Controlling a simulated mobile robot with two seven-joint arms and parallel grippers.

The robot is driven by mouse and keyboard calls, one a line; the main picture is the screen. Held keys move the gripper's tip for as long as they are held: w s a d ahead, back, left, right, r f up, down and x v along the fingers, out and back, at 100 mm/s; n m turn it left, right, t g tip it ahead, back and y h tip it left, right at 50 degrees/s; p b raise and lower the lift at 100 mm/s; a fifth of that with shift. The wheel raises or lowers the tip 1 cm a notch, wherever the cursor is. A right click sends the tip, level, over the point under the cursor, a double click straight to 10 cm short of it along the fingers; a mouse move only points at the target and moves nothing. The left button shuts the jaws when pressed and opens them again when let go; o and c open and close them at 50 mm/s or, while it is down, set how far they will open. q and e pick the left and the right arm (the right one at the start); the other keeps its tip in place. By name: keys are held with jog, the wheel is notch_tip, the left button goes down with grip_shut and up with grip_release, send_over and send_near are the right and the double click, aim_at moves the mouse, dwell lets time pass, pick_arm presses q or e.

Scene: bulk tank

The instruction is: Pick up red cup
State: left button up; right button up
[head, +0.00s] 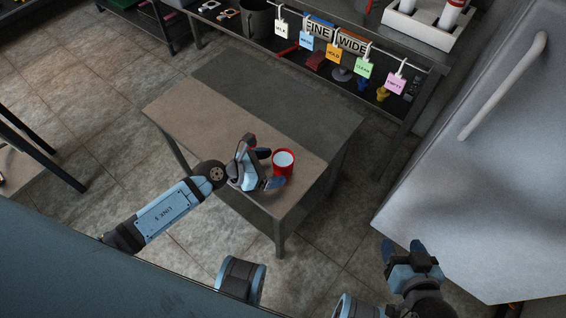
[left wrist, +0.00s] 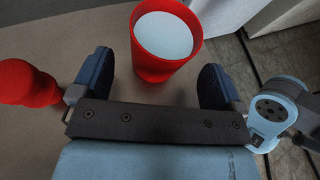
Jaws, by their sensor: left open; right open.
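A red cup (head: 283,163) stands upright near the right end of a small brown table (head: 215,105). It has a pale, whitish-blue filling or inside. My left gripper (head: 270,168) is open at the cup's left side, with its two blue fingers pointing toward it. In the left wrist view the cup (left wrist: 158,55) stands just ahead of the gap between the fingers of my left gripper (left wrist: 160,85). Whether a finger touches it I cannot tell. My right gripper (head: 403,248) is open and empty at the lower right, away from the table.
A red rounded object (left wrist: 28,82) is left of the left finger in the left wrist view. A dark bench (head: 325,65) with hanging coloured tags stands behind the table. A large grey tank (head: 480,150) fills the right side. The table's left part is bare.

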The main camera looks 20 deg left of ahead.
aim_at(281, 164)
pick_arm(q)
jog(key=x, duration=0.3)
jog(key=shift+w+d, duration=0.2)
jog(key=c, duration=1.1)
jog(key=shift+r, duration=0.3)
